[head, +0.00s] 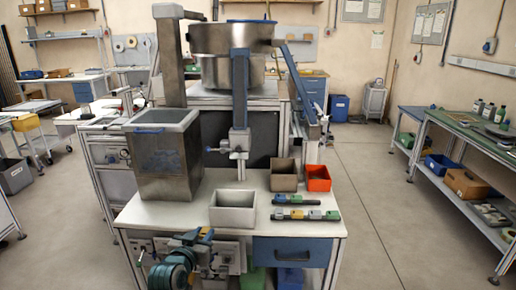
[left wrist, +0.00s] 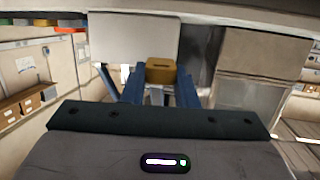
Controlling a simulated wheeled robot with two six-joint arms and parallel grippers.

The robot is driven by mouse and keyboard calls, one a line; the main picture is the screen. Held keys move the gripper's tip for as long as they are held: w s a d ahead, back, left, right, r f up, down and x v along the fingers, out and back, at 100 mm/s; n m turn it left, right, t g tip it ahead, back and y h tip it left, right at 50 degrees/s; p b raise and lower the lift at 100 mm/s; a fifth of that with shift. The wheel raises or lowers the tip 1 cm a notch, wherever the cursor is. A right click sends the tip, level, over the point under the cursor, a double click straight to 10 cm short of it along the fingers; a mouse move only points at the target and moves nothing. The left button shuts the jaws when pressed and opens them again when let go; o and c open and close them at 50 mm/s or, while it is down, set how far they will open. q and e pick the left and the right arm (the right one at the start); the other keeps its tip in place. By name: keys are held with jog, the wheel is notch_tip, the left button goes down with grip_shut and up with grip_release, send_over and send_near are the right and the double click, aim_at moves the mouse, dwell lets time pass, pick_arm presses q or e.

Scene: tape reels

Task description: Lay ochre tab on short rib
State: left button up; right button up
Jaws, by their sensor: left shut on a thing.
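My left gripper (head: 200,238) is low at the front left of the white worktable (head: 160,213). In the left wrist view its two blue fingers are shut on the ochre tab (left wrist: 162,72), a small block with a dark slot. The short rib (head: 296,200) is the upper of two dark strips on the right of the tabletop, with coloured pieces along it. A longer dark strip (head: 306,215) with green and yellowish pieces lies just in front of it. The held tab is apart from both strips. I cannot see my right gripper.
A white open box (head: 233,216) stands left of the strips. A brown box (head: 284,176) and an orange box (head: 318,178) stand behind them. A tall grey bin (head: 160,160) fills the table's left rear. The table's front right corner is clear.

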pick_arm(q)
jog(key=s+r+n+y, duration=0.1)
jog(key=s+r, duration=0.1)
jog(key=s, duration=0.7)
jog(key=s+r+y, duration=0.1)
jog(key=s+r, duration=0.1)
jog(key=s, duration=0.7)
jog(key=shift+r+n, duration=0.4)
